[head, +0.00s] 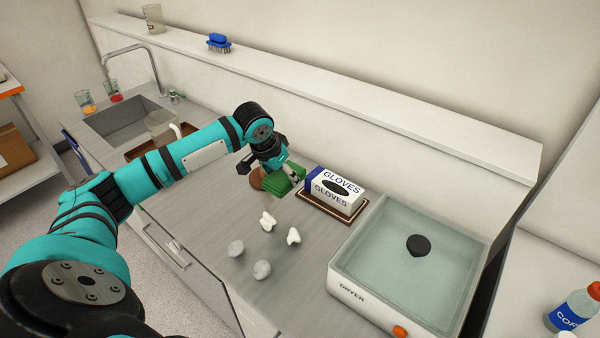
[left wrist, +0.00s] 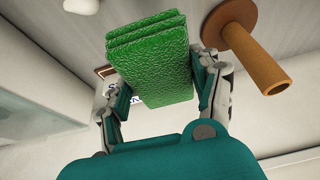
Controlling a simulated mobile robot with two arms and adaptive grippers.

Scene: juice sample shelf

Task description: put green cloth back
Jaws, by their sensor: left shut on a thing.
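The folded green cloth (head: 285,183) is in my left gripper (head: 284,176) above the counter, beside the glove box. In the left wrist view the cloth (left wrist: 152,62) sits between the two fingers of the left gripper (left wrist: 160,80), which is shut on it. A brown wooden piece with a round base and a peg shows close to the gripper in the left wrist view (left wrist: 262,62). In the head view the brown piece (head: 257,179) is partly hidden behind the gripper. My right gripper is not in view.
A glove box (head: 334,188) stands on a brown tray (head: 331,208) right of the cloth. Several pale lumps, one a grey stone (head: 262,269), lie on the counter in front. A dryer (head: 365,300) is at right, a sink (head: 120,118) at left. The shelf (head: 400,128) runs behind.

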